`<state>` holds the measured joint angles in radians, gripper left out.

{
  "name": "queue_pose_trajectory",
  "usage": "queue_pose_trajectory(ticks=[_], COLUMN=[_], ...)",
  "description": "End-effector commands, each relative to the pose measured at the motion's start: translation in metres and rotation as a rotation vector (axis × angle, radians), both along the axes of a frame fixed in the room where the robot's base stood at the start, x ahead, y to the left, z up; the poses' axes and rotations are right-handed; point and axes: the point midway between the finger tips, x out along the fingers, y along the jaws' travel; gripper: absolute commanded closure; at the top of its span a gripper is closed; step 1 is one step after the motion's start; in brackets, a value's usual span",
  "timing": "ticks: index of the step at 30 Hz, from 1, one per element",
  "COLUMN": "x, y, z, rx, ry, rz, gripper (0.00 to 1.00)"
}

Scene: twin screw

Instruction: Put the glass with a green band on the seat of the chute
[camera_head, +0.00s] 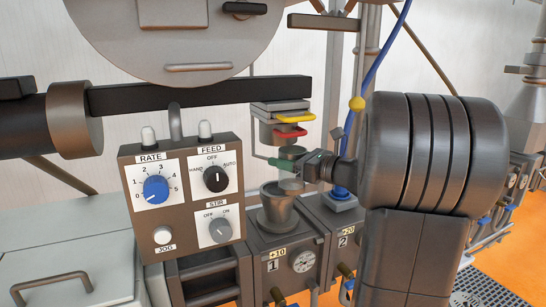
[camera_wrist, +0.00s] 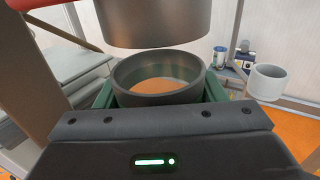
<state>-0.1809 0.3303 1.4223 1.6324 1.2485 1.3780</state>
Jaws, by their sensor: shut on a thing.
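My gripper (camera_head: 298,164) reaches in from the right, below the chute (camera_head: 279,132) with its yellow and red handles. In the wrist view my gripper (camera_wrist: 160,92) has its green fingers on both sides of a round, dark-rimmed vessel (camera_wrist: 158,98), which I take to be the glass. Its green band cannot be told apart from the green fingers. In the head view part of the glass (camera_head: 291,186) shows just under the fingers. In the wrist view the chute's grey cylinder (camera_wrist: 153,22) hangs above the glass, with a visible gap. I cannot clearly make out the seat.
A metal cup (camera_head: 277,212) stands below my gripper on the unit marked 1. A control box (camera_head: 187,190) with knobs stands to the left. A dark horizontal bar (camera_head: 200,95) crosses behind it. A blue cable (camera_head: 380,60) hangs close to my arm. A pale cup (camera_wrist: 268,82) shows at right in the wrist view.

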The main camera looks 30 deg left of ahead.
Motion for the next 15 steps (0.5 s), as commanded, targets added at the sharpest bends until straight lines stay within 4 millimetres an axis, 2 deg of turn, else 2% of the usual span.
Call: queue_pose_trajectory(ticks=[7,12,15], x=[0.002,0.006,0.007], y=[0.019,0.049,0.045], z=[0.001,0.002,-0.013], rx=[0.001,0.0,0.001], ry=[0.001,0.002,0.004], rz=[0.002,0.003,-0.001], gripper=[0.65,0.65,0.65])
